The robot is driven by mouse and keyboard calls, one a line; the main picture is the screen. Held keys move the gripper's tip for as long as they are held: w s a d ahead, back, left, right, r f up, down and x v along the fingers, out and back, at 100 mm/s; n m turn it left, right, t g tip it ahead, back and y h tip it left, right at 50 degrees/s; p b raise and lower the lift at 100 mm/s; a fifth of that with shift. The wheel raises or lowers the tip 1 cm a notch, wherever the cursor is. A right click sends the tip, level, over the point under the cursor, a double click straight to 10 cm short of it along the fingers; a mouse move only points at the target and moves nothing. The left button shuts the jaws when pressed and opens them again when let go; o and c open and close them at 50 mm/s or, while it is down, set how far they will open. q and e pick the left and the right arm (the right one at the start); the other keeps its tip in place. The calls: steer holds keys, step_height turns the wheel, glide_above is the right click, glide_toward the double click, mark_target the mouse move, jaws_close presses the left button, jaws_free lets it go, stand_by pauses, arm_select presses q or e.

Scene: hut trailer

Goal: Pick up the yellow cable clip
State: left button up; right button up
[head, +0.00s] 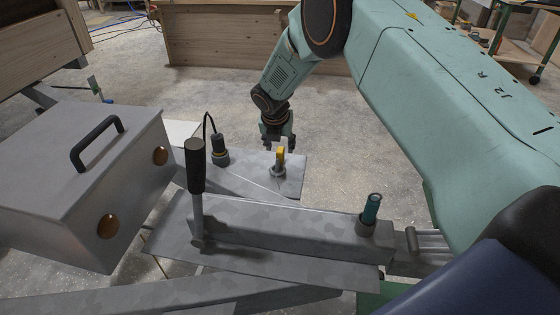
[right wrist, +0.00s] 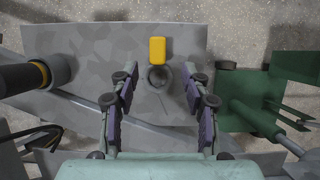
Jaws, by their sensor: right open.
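The yellow cable clip (head: 280,156) stands upright on the grey metal plate (head: 292,186) in the head view, at a small round base or hole. In the right wrist view the clip (right wrist: 157,49) is a yellow block just beyond a dark round spot. My right gripper (head: 278,141) is open and empty, close to the clip and pointing down at the plate. In the right wrist view its fingertips (right wrist: 158,82) stand apart on either side of the round spot, with the clip ahead of them. I cannot tell the exact height gap. My left gripper is not in view.
A black connector with a cable (head: 219,148) stands left of the clip. A black-handled lever (head: 196,166) rises nearer. A metal box with a handle (head: 85,175) is at the left. A teal-capped holder (head: 370,212) stands at the right. Open floor lies behind.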

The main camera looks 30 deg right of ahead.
mark_target(279, 153)
steer(key=x, duration=0.1)
steer(key=b+x, duration=0.1)
steer(key=x, duration=0.1)
steer(key=b+x, duration=0.1)
steer(key=shift+a+f, duration=0.2)
steer(key=shift+f, duration=0.25)
steer(key=shift+w+d+f, duration=0.15)
steer(key=shift+w+f, duration=0.05)
steer(key=shift+f, duration=0.15)
steer(key=shift+c, duration=0.4)
jaws_close()
